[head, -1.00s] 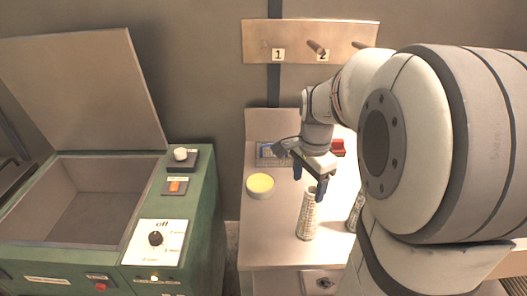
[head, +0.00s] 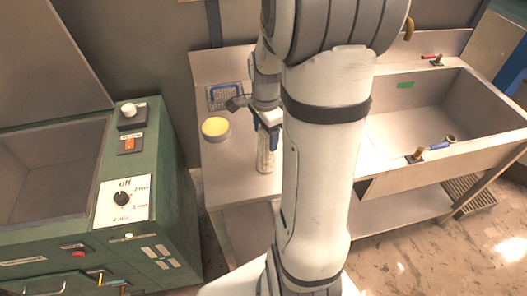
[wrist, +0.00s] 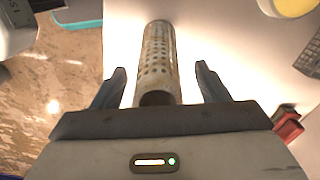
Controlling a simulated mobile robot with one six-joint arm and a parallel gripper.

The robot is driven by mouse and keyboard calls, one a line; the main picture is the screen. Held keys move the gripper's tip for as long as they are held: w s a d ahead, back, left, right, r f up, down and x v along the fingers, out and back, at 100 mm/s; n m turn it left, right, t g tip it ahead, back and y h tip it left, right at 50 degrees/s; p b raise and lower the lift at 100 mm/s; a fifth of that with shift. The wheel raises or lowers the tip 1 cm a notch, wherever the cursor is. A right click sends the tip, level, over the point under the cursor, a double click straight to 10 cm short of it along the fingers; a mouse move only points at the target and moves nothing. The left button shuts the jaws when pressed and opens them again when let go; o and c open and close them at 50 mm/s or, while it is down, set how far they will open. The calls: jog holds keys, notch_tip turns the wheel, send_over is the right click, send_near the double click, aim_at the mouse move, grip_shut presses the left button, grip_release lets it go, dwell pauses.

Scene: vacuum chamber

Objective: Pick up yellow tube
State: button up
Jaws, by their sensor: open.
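A pale, slightly yellowish perforated tube (head: 265,160) stands upright on the metal bench (head: 232,180) in the head view. It also shows in the wrist view (wrist: 158,62), between the fingers. No tube in view is plainly yellow. My gripper (head: 267,134) is at the tube's upper end, pointing down. In the wrist view my gripper (wrist: 160,70) is open, with one dark finger on each side of the tube and a visible gap on both sides. My arm hides the bench to the right of the tube in the head view.
A round dish with a yellow top (head: 215,127) sits left of the tube. A keypad device (head: 225,95) lies behind it. A red object (wrist: 287,125) is right of my gripper in the wrist view. A green machine (head: 150,200) stands left, a sink (head: 425,125) right.

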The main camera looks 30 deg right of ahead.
jog(key=shift+c, duration=0.2)
jog(key=c, duration=1.3)
